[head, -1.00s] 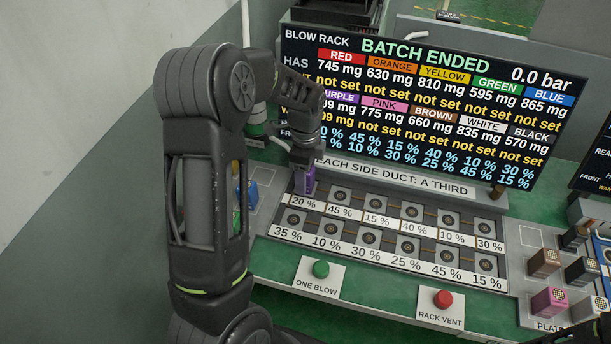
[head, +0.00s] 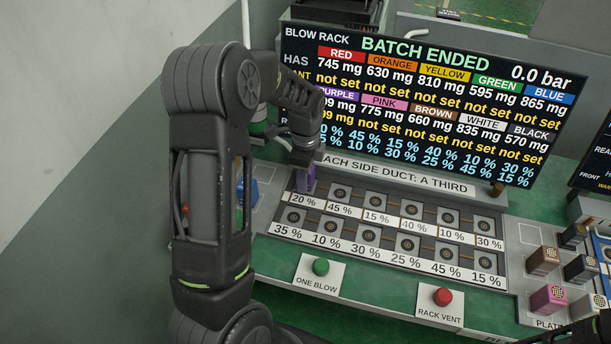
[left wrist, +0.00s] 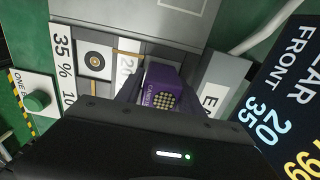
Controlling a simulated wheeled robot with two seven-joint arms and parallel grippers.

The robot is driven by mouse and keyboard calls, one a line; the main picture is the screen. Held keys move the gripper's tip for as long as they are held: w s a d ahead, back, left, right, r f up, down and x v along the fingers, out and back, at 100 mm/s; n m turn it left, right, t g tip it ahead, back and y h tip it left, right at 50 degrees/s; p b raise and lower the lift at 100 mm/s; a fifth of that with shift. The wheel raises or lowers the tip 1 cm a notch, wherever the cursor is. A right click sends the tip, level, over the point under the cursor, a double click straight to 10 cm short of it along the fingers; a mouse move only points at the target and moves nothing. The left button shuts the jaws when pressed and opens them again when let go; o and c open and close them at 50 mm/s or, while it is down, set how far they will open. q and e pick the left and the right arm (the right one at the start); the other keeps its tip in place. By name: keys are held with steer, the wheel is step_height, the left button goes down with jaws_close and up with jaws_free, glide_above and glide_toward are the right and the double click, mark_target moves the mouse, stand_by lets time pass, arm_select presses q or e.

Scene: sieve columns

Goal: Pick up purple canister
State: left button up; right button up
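The purple canister (head: 306,181) stands at the back-row place labelled 20 %, at the left end of the rack (head: 373,236). In the left wrist view the purple canister (left wrist: 161,84) shows its purple top and dotted cap between my left gripper's fingers. My left gripper (head: 305,164) comes down over the canister from above, with one finger on either side. I cannot tell whether the fingers press on it or leave a small gap. The canister's lower part is partly hidden.
A display (head: 420,100) reading BATCH ENDED stands close behind the rack. A green button (head: 320,267) and a red button (head: 442,297) are in front. Several other canisters, including a pink one (head: 548,299), stand at the right. The other rack places are empty.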

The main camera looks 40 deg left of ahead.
arm_select(q)
jaws_close()
steer(key=shift+r, duration=0.1)
stand_by(0.4)
step_height(320, 180, up, 10)
steer(key=shift+f+b, duration=0.1)
steer(key=shift+b, duration=0.55)
